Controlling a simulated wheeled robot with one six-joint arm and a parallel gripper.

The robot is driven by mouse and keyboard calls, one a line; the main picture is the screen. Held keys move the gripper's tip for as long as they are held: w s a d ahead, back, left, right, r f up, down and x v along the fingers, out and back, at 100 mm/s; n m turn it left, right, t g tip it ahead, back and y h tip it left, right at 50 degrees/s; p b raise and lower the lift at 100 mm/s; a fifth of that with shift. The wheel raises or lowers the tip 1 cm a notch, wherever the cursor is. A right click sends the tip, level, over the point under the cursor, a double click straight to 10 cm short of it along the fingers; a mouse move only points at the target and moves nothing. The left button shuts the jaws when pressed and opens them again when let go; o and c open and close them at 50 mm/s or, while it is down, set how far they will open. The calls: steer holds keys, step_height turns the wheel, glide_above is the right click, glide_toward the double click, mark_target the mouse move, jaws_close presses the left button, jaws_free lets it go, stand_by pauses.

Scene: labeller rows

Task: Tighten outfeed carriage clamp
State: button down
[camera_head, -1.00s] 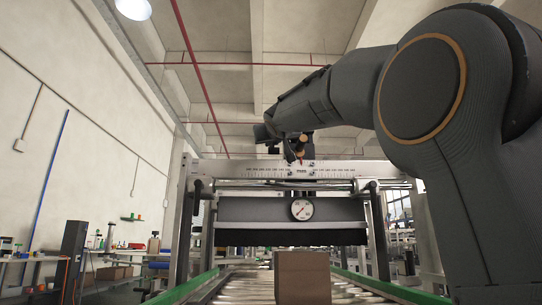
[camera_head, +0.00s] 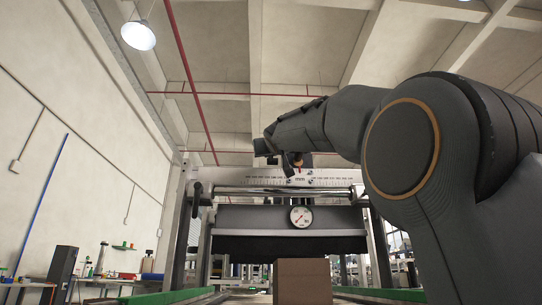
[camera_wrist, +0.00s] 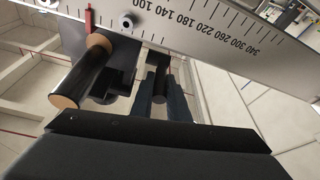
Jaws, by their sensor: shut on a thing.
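The carriage (camera_head: 300,193) of the machine spans the conveyor, with a long white millimetre scale (camera_head: 265,178) along its top. My gripper (camera_head: 292,162) is at the scale near the middle of the beam. In the wrist view my gripper (camera_wrist: 162,92) is shut on a narrow dark clamp handle (camera_wrist: 160,80) just below the scale. Beside it, to the left, is a black cylinder (camera_wrist: 84,76) with orange-brown ends. A red pointer (camera_wrist: 88,20) stands against the scale. My fingers hide part of the clamp handle.
A round dial gauge (camera_head: 301,216) hangs on the carriage front. A brown box (camera_head: 303,282) stands on the conveyor below, between green side rails (camera_head: 165,297). A bench with small items stands at the left.

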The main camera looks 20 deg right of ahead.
steer(key=c, duration=2)
jaws_free()
steer(key=shift+s, duration=0.1)
steer(key=b+v, duration=0.2)
steer(key=v, duration=0.5)
steer(key=shift+s+a+f+b, duration=0.15)
steer(key=shift+s+b, duration=0.1)
steer(key=shift+b, duration=0.1)
